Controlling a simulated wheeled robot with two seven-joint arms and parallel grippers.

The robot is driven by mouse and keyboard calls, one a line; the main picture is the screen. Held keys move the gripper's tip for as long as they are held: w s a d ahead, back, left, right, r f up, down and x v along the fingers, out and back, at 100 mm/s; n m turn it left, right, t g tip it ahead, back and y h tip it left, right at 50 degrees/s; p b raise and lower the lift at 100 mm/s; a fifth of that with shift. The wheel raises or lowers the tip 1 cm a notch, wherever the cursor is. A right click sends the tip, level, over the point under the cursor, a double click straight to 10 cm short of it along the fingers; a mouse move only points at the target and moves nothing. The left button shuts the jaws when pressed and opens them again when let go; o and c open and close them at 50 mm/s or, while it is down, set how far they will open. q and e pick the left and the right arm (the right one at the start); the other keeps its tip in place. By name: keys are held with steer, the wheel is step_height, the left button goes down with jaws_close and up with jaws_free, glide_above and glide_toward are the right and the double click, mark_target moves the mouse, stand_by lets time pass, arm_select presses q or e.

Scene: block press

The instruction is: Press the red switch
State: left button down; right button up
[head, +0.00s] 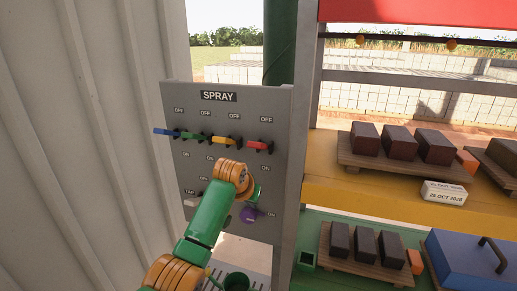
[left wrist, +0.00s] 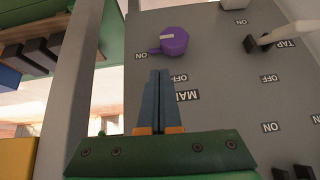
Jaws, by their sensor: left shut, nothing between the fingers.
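The grey SPRAY panel (head: 217,120) carries a row of lever switches. The red switch (head: 259,145) is at the right end of the row, beside yellow (head: 225,142), green (head: 195,136) and blue (head: 167,132) ones. My left gripper is in front of the panel, below the red switch, its fingers mostly hidden behind my wrist in the head view. In the left wrist view the left gripper (left wrist: 160,74) is shut and empty, its fingertips close to the panel by the MAIN label. The red switch is not visible there. I cannot tell whether the fingers touch the panel.
A purple knob (head: 250,214) sits low on the panel; it also shows in the left wrist view (left wrist: 175,42). A pale TAP lever (head: 192,202) is lower left. Shelves with dark bricks (head: 365,137) stand at right. A corrugated wall (head: 100,130) closes the left.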

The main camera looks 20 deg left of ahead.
arm_select(q)
step_height(320, 180, up, 28)
steer(key=s+t+p, duration=0.1)
steer(key=s+t, duration=0.1)
steer(key=s+d+f+v, duration=0.1)
steer(key=v, duration=0.6)
steer(key=p, duration=0.5)
glide_above(260, 146)
steer(key=w+a, duration=0.2)
steer(key=shift+t+h, duration=0.3)
steer(key=f, duration=0.6)
steer(key=shift+w+d+f, duration=0.2)
steer(key=shift+d, duration=0.05)
steer(key=f+b, duration=0.1)
steer(key=f, duration=0.1)
steer(key=f+b, duration=0.2)
steer(key=shift+s, duration=0.2)
steer(key=shift+s+f+b, duration=0.3)
steer(key=shift+s, duration=0.3)
arm_select(e)
steer(key=r, duration=0.3)
steer(key=shift+s+d+r, duration=0.1)
steer(key=shift+s+d, duration=0.25)
